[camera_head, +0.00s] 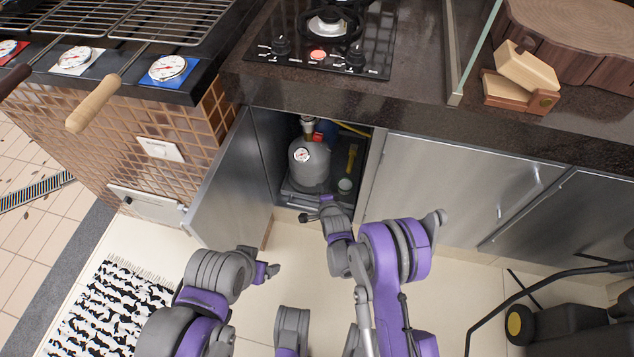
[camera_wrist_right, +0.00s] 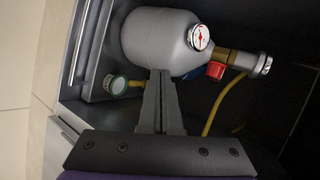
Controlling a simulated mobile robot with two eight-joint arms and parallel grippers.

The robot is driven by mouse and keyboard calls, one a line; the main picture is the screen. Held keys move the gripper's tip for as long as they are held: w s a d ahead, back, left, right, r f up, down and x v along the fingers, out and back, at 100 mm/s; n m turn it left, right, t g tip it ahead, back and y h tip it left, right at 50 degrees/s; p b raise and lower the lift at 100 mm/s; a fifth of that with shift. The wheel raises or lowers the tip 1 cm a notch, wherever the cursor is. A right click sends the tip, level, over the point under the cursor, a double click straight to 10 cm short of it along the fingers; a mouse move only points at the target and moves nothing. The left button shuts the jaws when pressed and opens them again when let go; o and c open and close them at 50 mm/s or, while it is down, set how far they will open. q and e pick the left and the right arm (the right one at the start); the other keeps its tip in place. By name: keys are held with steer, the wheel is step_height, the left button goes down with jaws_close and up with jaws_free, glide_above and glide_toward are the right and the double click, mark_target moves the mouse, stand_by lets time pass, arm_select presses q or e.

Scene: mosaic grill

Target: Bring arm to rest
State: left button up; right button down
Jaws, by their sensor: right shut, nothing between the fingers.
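My right gripper (camera_head: 313,213) is at the mouth of the open cabinet under the counter, low in front of the grey gas cylinder (camera_head: 308,165). In the right wrist view its fingers (camera_wrist_right: 160,100) are together with nothing between them, and the cylinder (camera_wrist_right: 158,42) lies beyond their tips. Whether the tips touch it I cannot tell. My left gripper (camera_head: 272,271) is low over the floor, left of the right arm; its fingers are too small to judge.
The open cabinet door (camera_head: 230,187) stands left of my right gripper. The closed steel door (camera_head: 450,190) is to the right. The dark counter edge (camera_head: 420,125) runs above. A black-and-white rug (camera_head: 110,310) lies at lower left, and a black wheeled object (camera_head: 570,325) stands at lower right.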

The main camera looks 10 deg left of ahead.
arm_select(q)
steer(key=shift+s+r, duration=0.1)
steer(key=shift+r, duration=0.15)
arm_select(e)
steer(key=shift+v, duration=1.25)
steer(key=s+d+r+n+g+h, duration=0.25)
steer(key=s+d+r, duration=0.25)
steer(key=d+r, duration=0.45)
steer(key=s+d+r+n+g+h, duration=0.1)
steer(key=s+d+r+n, duration=0.3)
steer(key=d+r, duration=0.55)
steer(key=s+d+r+n+g+h, duration=0.1)
steer(key=s+d+r+n+g, duration=0.2)
steer(key=s, duration=0.9)
steer(key=s+d+r+n, duration=0.2)
steer(key=s+d+n, duration=0.3)
steer(key=s, duration=0.8)
arm_select(q)
step_height(320, 180, up, 24)
steer(key=w+t+p, duration=0.1)
steer(key=p, duration=2)
steer(key=shift+w+r, duration=0.15)
arm_select(e)
step_height(320, 180, up, 24)
steer(key=w+m, duration=0.1)
steer(key=w, duration=0.1)
steer(key=shift+d+t, duration=0.3)
steer(key=shift+t, duration=0.15)
